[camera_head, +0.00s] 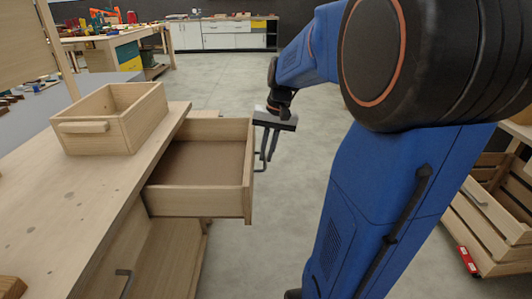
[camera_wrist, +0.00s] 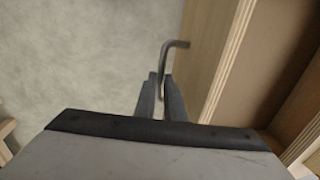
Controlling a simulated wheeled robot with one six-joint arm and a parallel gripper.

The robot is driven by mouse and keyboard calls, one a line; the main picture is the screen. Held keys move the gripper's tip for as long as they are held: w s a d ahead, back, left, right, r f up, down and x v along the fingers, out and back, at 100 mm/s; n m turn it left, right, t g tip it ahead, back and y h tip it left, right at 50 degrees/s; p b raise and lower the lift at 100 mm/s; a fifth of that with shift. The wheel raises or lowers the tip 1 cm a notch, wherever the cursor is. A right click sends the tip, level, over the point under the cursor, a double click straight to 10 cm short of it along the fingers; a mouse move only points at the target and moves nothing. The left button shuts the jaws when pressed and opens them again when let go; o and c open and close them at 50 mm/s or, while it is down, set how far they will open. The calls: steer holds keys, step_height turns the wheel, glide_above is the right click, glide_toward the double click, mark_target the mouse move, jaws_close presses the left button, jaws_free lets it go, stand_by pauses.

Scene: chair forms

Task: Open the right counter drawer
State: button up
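The open counter drawer (camera_head: 195,202) is wooden and stands well out from the counter (camera_head: 60,215), with its empty brown inside in view. Its front also shows in the wrist view (camera_wrist: 215,60). A thin dark bent handle (camera_wrist: 177,44) is on that front; it shows in the head view (camera_head: 260,167) too. My gripper (camera_wrist: 161,80) is at the handle, outside the drawer front, with one finger on each side of the bar and almost no gap. It looks shut on the handle. The fingers hide part of the bar.
A wooden box (camera_head: 115,118) stands on the counter top. Another dark handle (camera_head: 123,280) is on the nearer counter front. Slatted wooden crates (camera_head: 490,220) stand at the right, with a small red item (camera_head: 468,262) beside them. Grey floor (camera_head: 300,185) lies open between.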

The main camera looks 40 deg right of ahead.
steer(key=shift+o, duration=0.4)
step_height(320, 180, up, 17)
steer(key=s+d, duration=0.2)
steer(key=shift+d, duration=0.35)
stand_by(0.5)
